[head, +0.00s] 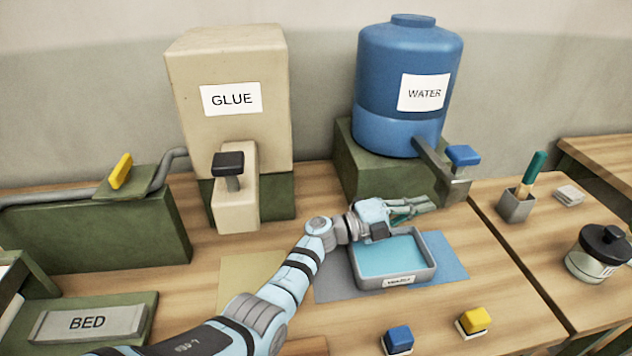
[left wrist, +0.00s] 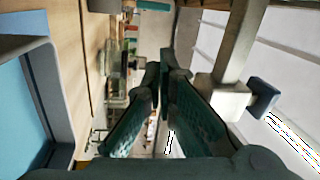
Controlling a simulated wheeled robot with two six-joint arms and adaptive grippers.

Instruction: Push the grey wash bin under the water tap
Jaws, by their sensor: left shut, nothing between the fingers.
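The grey wash bin (head: 431,262) holds light blue water and has a white label on its front. It stands on the table in front of the blue water tank (head: 405,85), and its wall also shows at the left of the left wrist view (left wrist: 52,95). The water tap (head: 452,188), with a blue handle, juts forward, right of and behind the bin; its spout shows in the left wrist view (left wrist: 230,95). My left gripper (head: 428,206) is shut and empty at the bin's far edge, fingers pointing right toward the tap; contact is unclear. My right gripper is not in view.
The glue tank (head: 230,90) stands left. Blue (head: 398,340) and yellow (head: 473,320) stamps lie in front of the bin. A blue sheet (head: 450,258) lies right of the bin. A brush holder (head: 515,206) and dark-lidded jar (head: 598,255) stand farther right.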

